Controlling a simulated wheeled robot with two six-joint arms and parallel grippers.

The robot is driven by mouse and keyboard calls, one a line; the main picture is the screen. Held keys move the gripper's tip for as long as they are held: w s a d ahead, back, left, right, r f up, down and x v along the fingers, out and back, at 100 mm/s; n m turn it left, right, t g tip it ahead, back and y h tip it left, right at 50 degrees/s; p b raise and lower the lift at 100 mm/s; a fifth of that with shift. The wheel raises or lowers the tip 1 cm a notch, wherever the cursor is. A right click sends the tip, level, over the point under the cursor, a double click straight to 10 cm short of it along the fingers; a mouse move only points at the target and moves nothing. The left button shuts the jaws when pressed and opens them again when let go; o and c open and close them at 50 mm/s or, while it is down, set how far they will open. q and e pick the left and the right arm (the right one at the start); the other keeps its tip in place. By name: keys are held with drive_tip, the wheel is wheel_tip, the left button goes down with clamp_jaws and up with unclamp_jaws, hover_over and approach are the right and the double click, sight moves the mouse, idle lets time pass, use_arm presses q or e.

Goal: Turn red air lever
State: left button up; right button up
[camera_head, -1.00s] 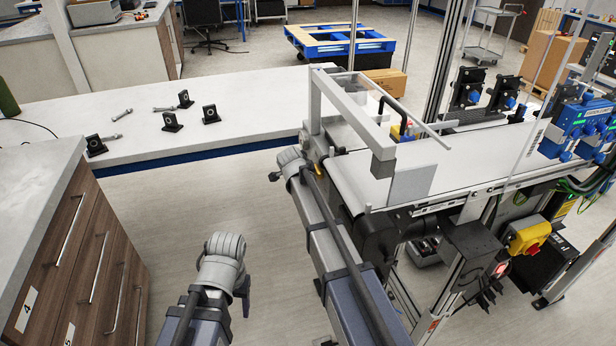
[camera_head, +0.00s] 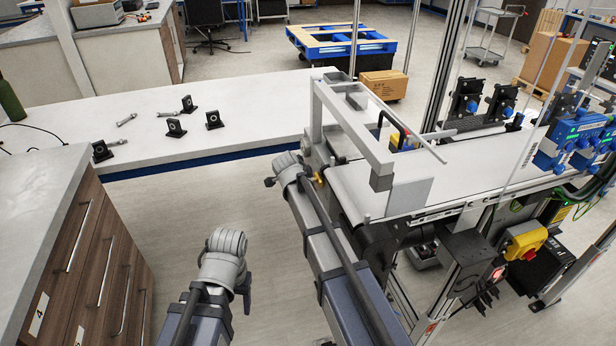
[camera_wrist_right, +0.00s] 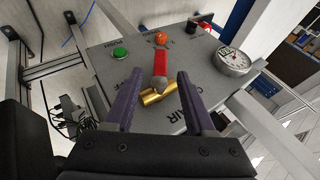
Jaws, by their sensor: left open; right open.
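In the right wrist view, the red lever (camera_wrist_right: 160,62) stands out from a grey panel (camera_wrist_right: 105,60), above a brass valve body (camera_wrist_right: 158,93). My right gripper (camera_wrist_right: 157,76) is open, with one dark purple finger on each side of the lever. I see gaps between the fingers and the lever; nothing is held. In the head view, my right arm reaches the near end of the conveyor, and its fingers are not clear there. A small brass-coloured piece (camera_head: 318,178) shows beside that arm. My left gripper (camera_head: 244,282) is low in the middle, open, away from the panel, partly hidden by its wrist.
The panel carries a green button (camera_wrist_right: 121,54), an orange-red button (camera_wrist_right: 161,37), a black knob (camera_wrist_right: 192,24) and a pressure gauge (camera_wrist_right: 232,60). The conveyor (camera_head: 450,165) stands at right. A white bench (camera_head: 150,110) with small black parts and wooden drawers (camera_head: 95,260) stand at left.

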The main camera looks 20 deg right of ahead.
use_arm(q)
drive_tip(key=shift+r+p, duration=0.35)
drive_tip(key=shift+r, duration=0.4)
use_arm(e)
drive_tip(key=shift+v, duration=1)
